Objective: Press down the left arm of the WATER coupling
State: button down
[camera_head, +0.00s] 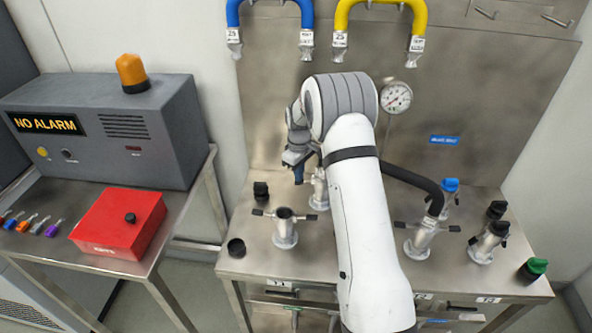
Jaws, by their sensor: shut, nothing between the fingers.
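Several steel couplings stand on the steel bench; no WATER label can be read, so I cannot tell which one is WATER. An open-topped coupling (285,230) at the front left has a dark side arm on each side, both about level. Behind it, a second coupling (319,190) is partly hidden by my arm, and its side arms cannot be made out. A third coupling (422,238) at the right carries a black hose and has side arms. My gripper (298,179) points down, shut and empty, just left of the second coupling and behind the first; contact cannot be judged.
Loose black caps (236,248) and a green cap (533,269) lie on the bench. A pressure gauge (396,97) is on the back panel. Blue (270,5) and yellow (381,3) hoses hang above. A red box (119,223) and a NO ALARM unit (110,130) stand left.

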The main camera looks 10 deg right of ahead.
notch_tip(320, 180, down, 2)
jog(key=shift+f+b, duration=0.1)
jog(key=shift+b, duration=0.25)
jog(key=shift+s+d+f+b, duration=0.1)
jog(key=shift+d+f+b, duration=0.1)
jog(key=shift+f+b, duration=0.3)
jog(key=shift+s+d+f+b, duration=0.1)
jog(key=shift+d+f+b, duration=0.1)
jog(key=shift+f+b, duration=0.25)
jog(key=shift+w+a+r+p, duration=0.25)
jog(key=shift+a+r+p, duration=0.15)
jog(key=shift+a+r, duration=0.25)
jog(key=shift+r+p, duration=1.5)
jog(key=shift+r, duration=1.6)
